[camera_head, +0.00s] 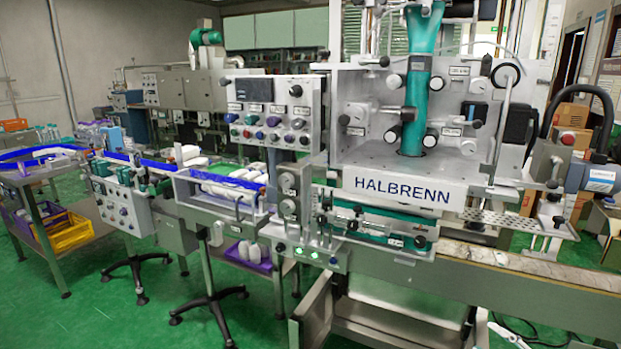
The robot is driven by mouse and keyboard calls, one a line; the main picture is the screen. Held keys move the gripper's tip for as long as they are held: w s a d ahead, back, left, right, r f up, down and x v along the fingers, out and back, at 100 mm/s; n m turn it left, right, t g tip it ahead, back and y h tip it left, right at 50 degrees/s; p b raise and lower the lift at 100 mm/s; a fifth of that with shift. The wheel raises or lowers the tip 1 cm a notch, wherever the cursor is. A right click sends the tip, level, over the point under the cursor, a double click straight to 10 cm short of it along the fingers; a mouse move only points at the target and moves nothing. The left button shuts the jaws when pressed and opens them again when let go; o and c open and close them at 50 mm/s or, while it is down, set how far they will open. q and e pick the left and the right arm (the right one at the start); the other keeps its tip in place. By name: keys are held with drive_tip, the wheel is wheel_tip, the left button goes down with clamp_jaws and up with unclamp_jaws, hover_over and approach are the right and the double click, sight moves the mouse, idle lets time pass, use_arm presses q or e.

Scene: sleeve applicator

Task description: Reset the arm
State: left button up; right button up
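A large grey sleeve applicator marked HALBRENN (402,190) fills the middle and right. A green sleeve web (418,80) runs down its front between several black and white knobs. A control panel (270,113) with coloured knobs and a dark display stands left of it. Two green lights glow on a small box (308,256) below.
A conveyor (560,272) runs out to the right. White bottles (222,188) lie in a tray section at centre left. A side table (40,180) holds a yellow crate (68,236) at left. Black-footed stands (208,306) rise from the green floor, which is open at lower left.

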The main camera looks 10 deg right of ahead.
drive_tip(key=s+a+f+m+g+h, duration=0.1)
drive_tip(key=s+a+f+m+g, duration=0.2)
drive_tip(key=s+a+f+m, duration=0.6)
drive_tip(key=s+a+f+g, duration=0.1)
drive_tip(key=s+a+f, duration=0.2)
drive_tip(key=a, duration=0.3)
drive_tip(key=s+a+f+g+p, duration=0.1)
drive_tip(key=s+a+f, duration=0.2)
drive_tip(key=a, duration=0.3)
drive_tip(key=s+a+f+m, duration=0.1)
drive_tip(key=s+a+f, duration=0.2)
drive_tip(key=a+f, duration=0.2)
drive_tip(key=shift+s+a+g, duration=0.3)
drive_tip(key=shift+a+g, duration=0.1)
drive_tip(key=shift+a, duration=0.3)
